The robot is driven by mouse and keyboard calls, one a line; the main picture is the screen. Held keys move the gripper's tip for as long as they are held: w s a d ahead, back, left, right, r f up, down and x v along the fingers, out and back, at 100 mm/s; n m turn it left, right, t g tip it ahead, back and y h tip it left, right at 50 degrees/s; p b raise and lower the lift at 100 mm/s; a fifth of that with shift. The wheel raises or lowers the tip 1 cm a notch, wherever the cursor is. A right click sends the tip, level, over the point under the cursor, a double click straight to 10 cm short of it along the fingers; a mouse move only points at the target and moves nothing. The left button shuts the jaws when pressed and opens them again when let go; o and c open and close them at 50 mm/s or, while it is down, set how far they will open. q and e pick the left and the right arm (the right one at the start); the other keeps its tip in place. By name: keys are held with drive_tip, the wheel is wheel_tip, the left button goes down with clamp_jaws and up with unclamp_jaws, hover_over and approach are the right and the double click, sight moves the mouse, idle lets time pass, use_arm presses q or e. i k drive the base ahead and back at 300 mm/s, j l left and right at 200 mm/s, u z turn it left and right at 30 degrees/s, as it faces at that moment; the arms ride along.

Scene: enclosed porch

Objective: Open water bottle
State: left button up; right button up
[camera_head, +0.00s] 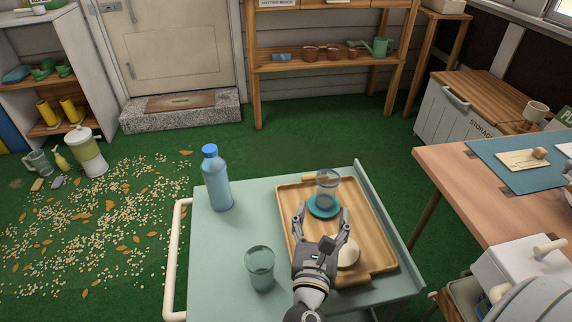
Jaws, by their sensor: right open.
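A blue water bottle (217,181) with a darker blue cap (209,151) stands upright at the left back of the pale green cart top (222,238). The cap is on the bottle. My right gripper (322,212) is open over the wooden tray (371,232), to the right of the bottle and apart from it. Its fingers point toward a clear glass on a teal coaster (325,208). I cannot tell whether they touch it. My left gripper is not in view.
A clear glass (327,186) stands on the coaster, and a greenish glass (260,267) stands at the cart's front. A pale round item (348,252) lies in the tray beside my gripper. A wooden table (452,178) is at the right. The cart top between bottle and tray is clear.

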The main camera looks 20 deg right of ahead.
sight(213, 170)
drive_tip(key=k+j, duration=0.8)
drive_tip(key=j, duration=0.1)
